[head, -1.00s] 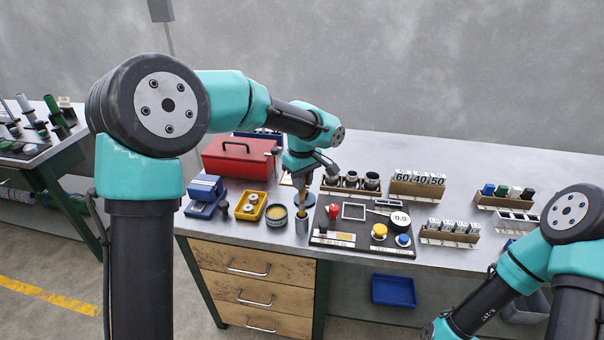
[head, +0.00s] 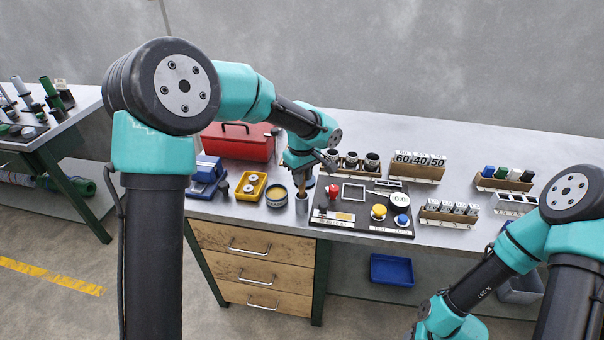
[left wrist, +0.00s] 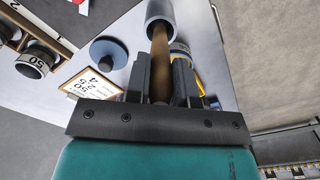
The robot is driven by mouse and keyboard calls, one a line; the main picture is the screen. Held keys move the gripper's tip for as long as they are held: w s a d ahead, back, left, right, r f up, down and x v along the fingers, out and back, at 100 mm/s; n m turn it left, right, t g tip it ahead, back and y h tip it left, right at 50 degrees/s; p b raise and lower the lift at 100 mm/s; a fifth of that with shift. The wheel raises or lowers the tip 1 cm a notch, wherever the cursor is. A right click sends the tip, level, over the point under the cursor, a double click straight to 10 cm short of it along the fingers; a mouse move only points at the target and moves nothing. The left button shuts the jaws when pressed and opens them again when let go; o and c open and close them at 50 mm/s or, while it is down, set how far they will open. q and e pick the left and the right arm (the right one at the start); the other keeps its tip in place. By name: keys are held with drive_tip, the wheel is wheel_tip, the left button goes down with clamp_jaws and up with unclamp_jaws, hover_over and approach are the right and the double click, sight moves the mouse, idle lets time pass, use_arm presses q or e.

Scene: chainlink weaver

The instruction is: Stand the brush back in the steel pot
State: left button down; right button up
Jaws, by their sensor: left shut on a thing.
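The steel pot (head: 302,204) is a small grey cylinder near the bench's front edge, left of the dark board. My left gripper (head: 301,176) is above it, pointing down and shut on the brush (head: 301,188). The brush shows as a brown shaft, roughly upright, its lower end meeting the pot's mouth. In the left wrist view the shaft (left wrist: 160,55) runs between the dark fingers (left wrist: 160,85) to the pot (left wrist: 160,10). How deep it sits in the pot is hidden. My right arm is at the lower right; its gripper is out of frame.
A round tin (head: 279,196) and a yellow tray (head: 250,187) stand left of the pot. The dark board (head: 362,220) with buttons is close on its right. A red toolbox (head: 238,146) is behind. Racks of small parts (head: 450,213) stand farther right.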

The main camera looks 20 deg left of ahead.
use_arm(q)
drive_tip(key=c, duration=0.9)
unclamp_jaws()
wheel_tip(320, 180, up, 17)
drive_tip(key=shift+r, duration=0.2)
drive_tip(key=shift+f, duration=0.1)
idle(0.3)
